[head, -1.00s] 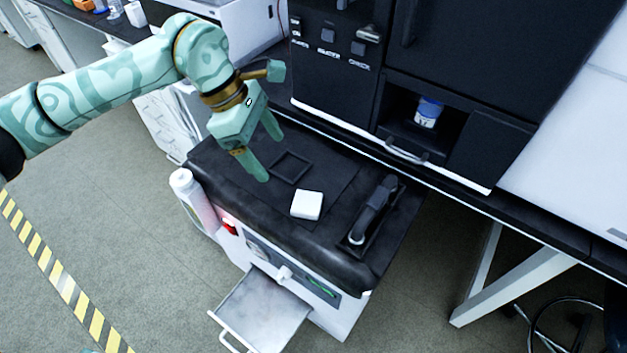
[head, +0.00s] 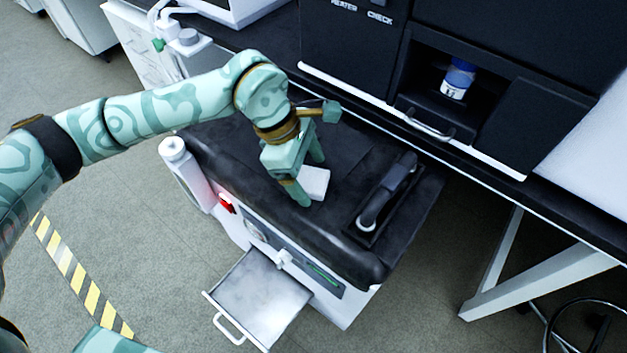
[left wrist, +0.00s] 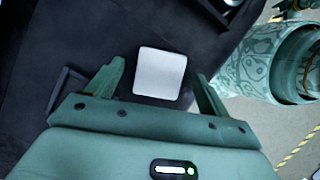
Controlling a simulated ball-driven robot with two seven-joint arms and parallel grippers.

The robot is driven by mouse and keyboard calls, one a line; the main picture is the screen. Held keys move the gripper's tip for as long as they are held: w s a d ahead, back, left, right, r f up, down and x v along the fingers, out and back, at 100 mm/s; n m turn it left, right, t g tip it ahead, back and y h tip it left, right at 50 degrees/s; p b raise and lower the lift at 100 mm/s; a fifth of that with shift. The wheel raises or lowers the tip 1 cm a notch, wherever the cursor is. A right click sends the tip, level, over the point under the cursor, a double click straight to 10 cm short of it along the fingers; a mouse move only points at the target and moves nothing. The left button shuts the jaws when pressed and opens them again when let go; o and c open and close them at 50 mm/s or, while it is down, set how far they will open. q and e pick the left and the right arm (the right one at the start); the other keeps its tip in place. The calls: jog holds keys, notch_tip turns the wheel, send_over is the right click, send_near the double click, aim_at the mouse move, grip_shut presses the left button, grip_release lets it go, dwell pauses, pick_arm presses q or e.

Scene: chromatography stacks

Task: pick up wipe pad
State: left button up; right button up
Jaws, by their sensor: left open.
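The wipe pad (head: 315,181) is a small white square block lying on the black top of the cart. My left gripper (head: 311,180) is open and points down at the pad, its fingers partly in front of it in the head view. In the left wrist view the pad (left wrist: 160,73) shows between the two open fingers (left wrist: 160,88), slightly beyond their tips, with a gap on each side. I cannot tell how high the fingertips are above the cart top.
A white bottle (head: 186,172) stands at the cart's left side. An open drawer (head: 262,293) sticks out in front. A dark cabinet holds a blue-and-white jar (head: 457,79) behind.

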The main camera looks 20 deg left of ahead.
aim_at(310, 178)
pick_arm(q)
jog(key=shift+d+f, duration=0.2)
jog(key=shift+f, duration=0.3)
jog(key=shift+r, duration=0.15)
pick_arm(e)
jog(key=shift+d+f, duration=0.1)
pick_arm(q)
jog(key=c, duration=1.1)
pick_arm(e)
jog(key=shift+w, duration=0.1)
